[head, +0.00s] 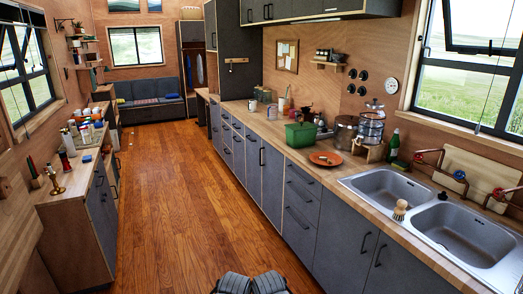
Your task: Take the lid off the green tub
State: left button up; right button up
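The green tub (300,135) stands upright on the wooden counter on the right, behind an orange plate. Its top looks green too, but it is too small to tell the lid's edge from the body.
An orange plate (325,158), a steel pot (346,132), a glass dispenser (371,127) and a green bottle (393,145) stand near the tub. A double sink (465,230) is nearer. The wooden floor (185,200) between the counters is clear.

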aim_at(306, 125)
jog(key=i, duration=4)
